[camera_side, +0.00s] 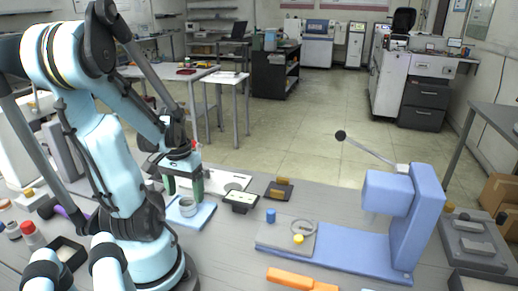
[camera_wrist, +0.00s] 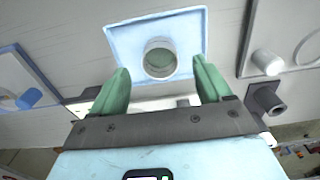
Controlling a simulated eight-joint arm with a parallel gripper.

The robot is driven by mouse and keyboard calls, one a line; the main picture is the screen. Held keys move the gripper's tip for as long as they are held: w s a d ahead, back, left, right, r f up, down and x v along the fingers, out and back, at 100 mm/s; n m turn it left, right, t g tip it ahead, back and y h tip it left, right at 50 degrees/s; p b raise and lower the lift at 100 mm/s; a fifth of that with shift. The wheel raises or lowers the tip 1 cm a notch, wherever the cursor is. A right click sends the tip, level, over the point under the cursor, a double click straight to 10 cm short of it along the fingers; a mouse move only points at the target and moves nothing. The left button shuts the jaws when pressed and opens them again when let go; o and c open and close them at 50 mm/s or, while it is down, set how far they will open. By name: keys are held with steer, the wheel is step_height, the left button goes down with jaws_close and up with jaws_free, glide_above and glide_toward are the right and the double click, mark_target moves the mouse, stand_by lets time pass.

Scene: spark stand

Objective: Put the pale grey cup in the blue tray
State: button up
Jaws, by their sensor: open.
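The pale grey cup (camera_side: 187,207) stands upright on the light blue tray (camera_side: 203,219), beside my arm's base. In the wrist view the open mouth of the cup (camera_wrist: 160,58) faces the camera, and the cup lies within the outline of the tray (camera_wrist: 120,42), toward its near edge. My gripper (camera_side: 184,196) has green fingers pointing down just above the cup. In the wrist view my gripper (camera_wrist: 160,66) is open, with one finger on each side of the cup and visible gaps between. It holds nothing. How far the fingertips are above the tray is hard to tell.
Right of the tray are a small dark box (camera_side: 240,200), a dark block with an orange part (camera_side: 279,189) and a blue cylinder (camera_side: 270,215). A tall blue press (camera_side: 425,220) stands further right. An orange tool (camera_side: 300,280) lies at the front edge.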

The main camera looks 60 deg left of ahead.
step_height(320, 180, up, 9)
steer(key=w+d+m+t+y, duration=0.2)
steer(key=w+d+m+t, duration=0.25)
steer(key=w+d, duration=0.65)
steer(key=w+d+m+t+h, duration=0.2)
steer(key=w+d+m, duration=0.2)
steer(key=w+d, duration=0.3)
steer(key=d, duration=0.3)
steer(key=shift+t, duration=0.35)
steer(key=shift+m, duration=0.25)
